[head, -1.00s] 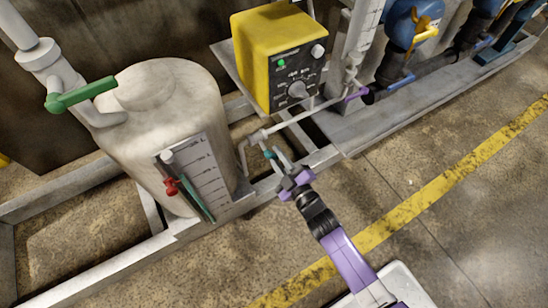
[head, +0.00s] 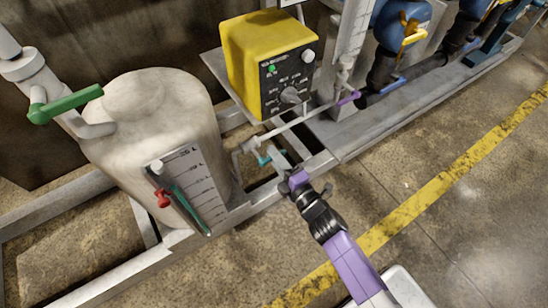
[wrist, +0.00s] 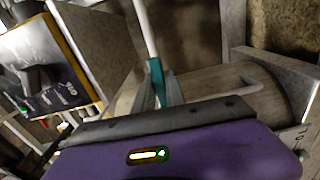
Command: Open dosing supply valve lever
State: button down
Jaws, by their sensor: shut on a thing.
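A small teal lever (head: 264,158) sits on the thin pale pipe between the white tank and the yellow pump box. I take it for the dosing supply valve lever; no label on it is readable. My gripper (head: 277,162) reaches it from the front right, with its fingers shut on it. In the wrist view the teal lever (wrist: 157,80) stands between the two grey fingers, a white pipe (wrist: 146,28) rising behind it. The fingers and purple gripper body hide its lower part.
The yellow pump box (head: 265,55) stands behind my gripper. A grey frame rail (head: 235,215) runs below; the floor in front is clear.

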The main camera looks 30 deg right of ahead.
jog(key=shift+a+r+n, duration=0.1)
jog(key=shift+n, duration=0.3)
jog(key=c, duration=1.4)
grip_release()
jog(key=shift+s+p, duration=0.7)
jog(key=shift+s, duration=3.2)
